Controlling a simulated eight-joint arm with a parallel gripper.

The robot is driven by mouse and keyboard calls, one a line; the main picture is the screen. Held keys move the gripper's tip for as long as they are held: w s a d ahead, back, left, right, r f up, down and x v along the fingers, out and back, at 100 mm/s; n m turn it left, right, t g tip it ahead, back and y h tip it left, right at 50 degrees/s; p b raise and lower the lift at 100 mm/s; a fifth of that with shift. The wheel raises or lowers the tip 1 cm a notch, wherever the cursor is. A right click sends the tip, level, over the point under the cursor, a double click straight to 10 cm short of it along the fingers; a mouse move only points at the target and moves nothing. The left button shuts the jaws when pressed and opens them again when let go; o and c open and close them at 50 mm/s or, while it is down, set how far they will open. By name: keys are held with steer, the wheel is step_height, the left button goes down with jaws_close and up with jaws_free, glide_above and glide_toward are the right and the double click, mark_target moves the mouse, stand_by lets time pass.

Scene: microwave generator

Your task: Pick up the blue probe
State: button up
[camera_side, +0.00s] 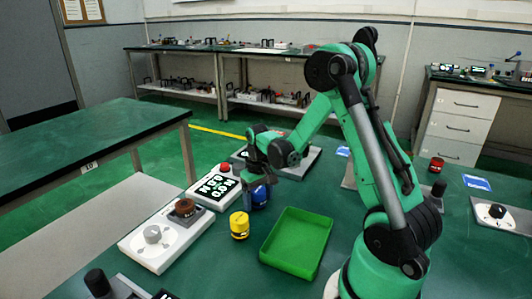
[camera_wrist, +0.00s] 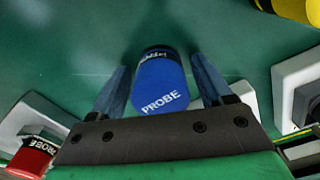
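The blue probe (camera_side: 259,196) stands on the green table, directly below my gripper (camera_side: 254,178) in the side view. In the wrist view the blue probe (camera_wrist: 160,82), lettered PROBE, lies between the two fingers of my gripper (camera_wrist: 160,85). The fingers are open, one on each side of it, with narrow gaps showing. My gripper partly hides the probe's top in the side view.
A yellow probe (camera_side: 239,225) stands just in front, and a green tray (camera_side: 297,243) lies to the right. A white panel with a knob (camera_side: 152,234) and a white lettered panel (camera_side: 214,188) are at left. A red probe (camera_wrist: 38,153) shows at the wrist view's lower left.

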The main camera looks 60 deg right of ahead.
mark_target(259, 190)
jaws_close()
step_height(259, 190, up, 20)
stand_by(0.7)
